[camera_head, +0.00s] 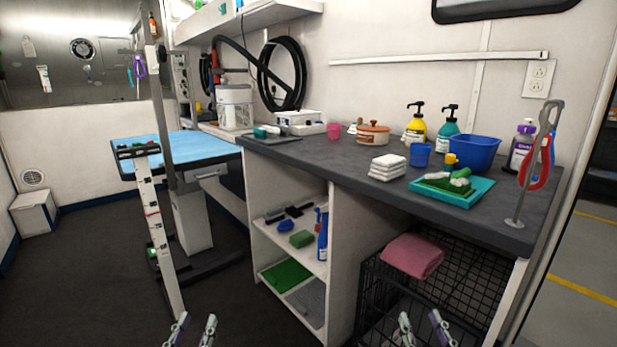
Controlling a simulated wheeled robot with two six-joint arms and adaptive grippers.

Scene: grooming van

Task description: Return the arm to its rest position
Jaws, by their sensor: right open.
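My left gripper (192,331) shows at the bottom edge, left of the middle, over the dark floor. Its two fingertips stand apart with nothing between them. My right gripper (422,328) shows at the bottom edge, right of the middle, in front of the wire crate. Its fingertips are apart and empty. Both grippers are low in the picture, below the countertop (330,160), and the arms behind them are out of view.
The counter holds a teal tray (475,193) with a brush, a blue tub (467,152), white folded towels (387,167), pump bottles and a metal stand (535,170). A pink towel (412,256) lies on the wire crate (465,285). A blue-topped grooming table (185,148) stands left.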

